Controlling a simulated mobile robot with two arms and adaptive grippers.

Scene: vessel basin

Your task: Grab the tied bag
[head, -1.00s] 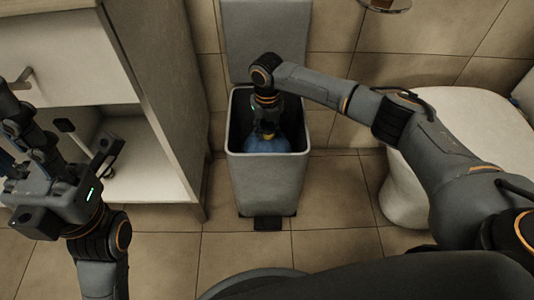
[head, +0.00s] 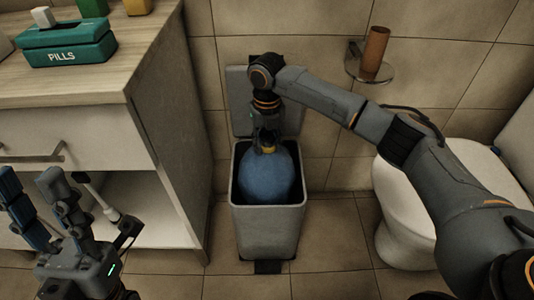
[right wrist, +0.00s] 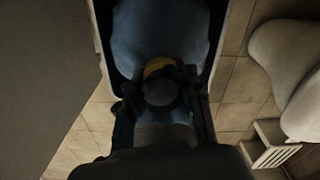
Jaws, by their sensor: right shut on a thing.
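The tied bag (head: 266,178) is a round blue bag with a yellow tie at its top. It bulges in the opening of the grey bin (head: 268,226), its upper part level with or above the rim and its lower part hidden inside. My right gripper (head: 266,146) points down and is shut on the bag's tied neck. In the right wrist view, the blue bag (right wrist: 160,32) and yellow tie (right wrist: 158,66) show between the fingers. My left gripper (head: 45,205) is open and empty at the left, in front of the cabinet.
The bin's lid (head: 240,100) stands open against the tiled wall. A wooden-topped cabinet (head: 150,130) with a teal pill box (head: 68,48) is at the left. A white toilet (head: 400,205) is at the right, close to my right arm. A paper holder (head: 370,65) hangs on the wall.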

